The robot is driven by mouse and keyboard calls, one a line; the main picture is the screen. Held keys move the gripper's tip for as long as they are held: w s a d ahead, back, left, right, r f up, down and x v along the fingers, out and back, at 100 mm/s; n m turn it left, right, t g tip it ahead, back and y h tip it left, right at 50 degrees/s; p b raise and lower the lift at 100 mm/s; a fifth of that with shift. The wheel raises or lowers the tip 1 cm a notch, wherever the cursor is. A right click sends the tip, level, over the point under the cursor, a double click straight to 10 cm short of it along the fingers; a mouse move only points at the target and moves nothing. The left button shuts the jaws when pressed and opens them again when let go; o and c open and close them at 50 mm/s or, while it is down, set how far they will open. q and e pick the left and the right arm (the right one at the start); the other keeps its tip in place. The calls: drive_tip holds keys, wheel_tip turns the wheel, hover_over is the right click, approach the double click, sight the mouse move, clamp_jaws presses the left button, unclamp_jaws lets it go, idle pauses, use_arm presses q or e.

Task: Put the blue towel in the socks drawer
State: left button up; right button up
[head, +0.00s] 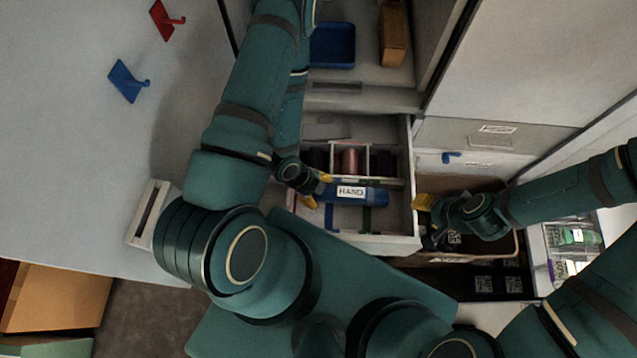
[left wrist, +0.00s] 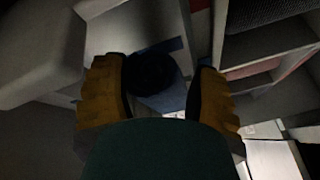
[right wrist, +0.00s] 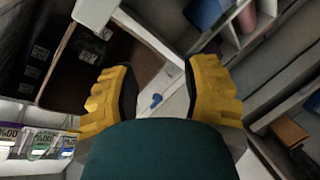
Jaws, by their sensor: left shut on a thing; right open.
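A rolled blue towel (head: 372,195) with a white "HAND" label lies across the front part of an open white drawer (head: 404,222). My left gripper (head: 317,190) is shut on its left end; the dark end of the roll shows between the fingers in the left wrist view (left wrist: 152,72). I cannot tell whether the towel touches the drawer floor. My right gripper (head: 425,203) is open and empty, just outside the drawer's right wall. The towel also shows at the top of the right wrist view (right wrist: 206,12). No socks label is readable on the drawer.
Dividers (head: 372,160) split the drawer's rear, with dark and reddish rolls inside. A shelf above holds a blue tray (head: 332,46) and a wooden block (head: 394,32). A brown bin (head: 500,186) stands right of the drawer.

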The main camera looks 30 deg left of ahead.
use_arm(q)
drive_tip(key=shift+f+b, duration=0.35)
drive_tip(key=shift+f, duration=0.05)
drive_tip(key=shift+c, duration=0.4)
drive_tip(key=o, duration=1.2)
drive_tip(key=shift+s, duration=0.1)
drive_tip(key=shift+r, duration=0.1)
